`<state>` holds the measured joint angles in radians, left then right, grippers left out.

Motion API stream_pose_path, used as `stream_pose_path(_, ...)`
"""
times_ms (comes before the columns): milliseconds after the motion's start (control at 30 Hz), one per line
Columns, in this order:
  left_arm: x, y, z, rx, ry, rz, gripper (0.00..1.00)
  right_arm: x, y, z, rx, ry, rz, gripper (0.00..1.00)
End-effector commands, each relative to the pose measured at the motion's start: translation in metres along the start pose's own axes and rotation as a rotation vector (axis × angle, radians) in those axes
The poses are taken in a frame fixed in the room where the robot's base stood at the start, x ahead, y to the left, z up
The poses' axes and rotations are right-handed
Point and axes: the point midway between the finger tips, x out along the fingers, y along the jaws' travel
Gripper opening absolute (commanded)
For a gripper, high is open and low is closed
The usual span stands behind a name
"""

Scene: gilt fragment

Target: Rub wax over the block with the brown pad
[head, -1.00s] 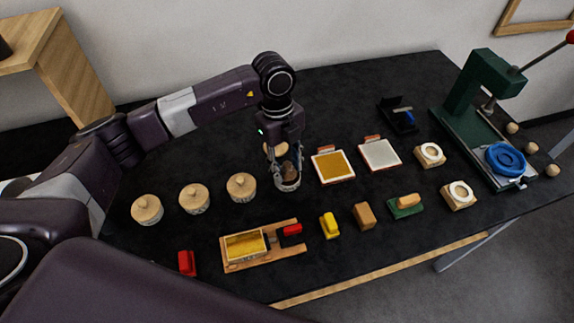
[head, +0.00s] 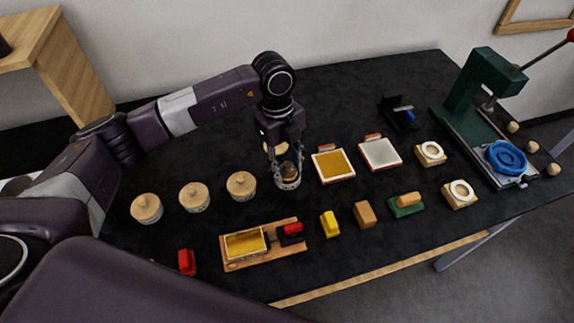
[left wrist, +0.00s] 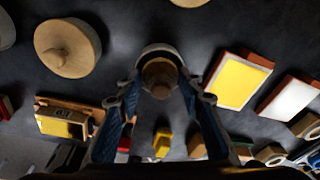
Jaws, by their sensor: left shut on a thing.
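A yellow-gold block (head: 244,244) sits on a wooden holder (head: 235,266) at the front, with a red and black piece at the holder's right end. A brown block (head: 364,214), perhaps the brown pad, stands right of the yellow one. My left gripper (head: 287,168) is shut on a dark brown rounded piece (left wrist: 159,78) at the mouth of an open pale pot (head: 289,184). The fingers flank the piece in the left wrist view; whether it clears the pot's rim is unclear. My right gripper is out of view.
Several lidded pots (head: 194,197) stand left of the open one; a loose lid (head: 275,148) lies behind. Yellow (head: 333,165) and white (head: 380,153) trays lie to the right. A yellow block (head: 330,225), green pad (head: 406,206) and green press (head: 467,105) are also here.

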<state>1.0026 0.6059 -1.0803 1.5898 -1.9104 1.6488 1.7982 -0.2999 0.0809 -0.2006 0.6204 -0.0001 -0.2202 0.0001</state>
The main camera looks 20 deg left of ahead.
Motion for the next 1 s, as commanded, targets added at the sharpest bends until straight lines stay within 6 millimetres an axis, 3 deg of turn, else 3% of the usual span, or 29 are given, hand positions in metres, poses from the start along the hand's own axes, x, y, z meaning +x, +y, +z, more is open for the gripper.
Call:
stream_pose_path(367,0.0,0.001,-0.001,0.0,0.001,0.003,0.15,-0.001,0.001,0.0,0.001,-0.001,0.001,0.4)
stream_pose_path(1000,-0.05,-0.001,-0.007,0.0,0.0,0.001,0.15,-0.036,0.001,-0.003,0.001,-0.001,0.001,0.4)
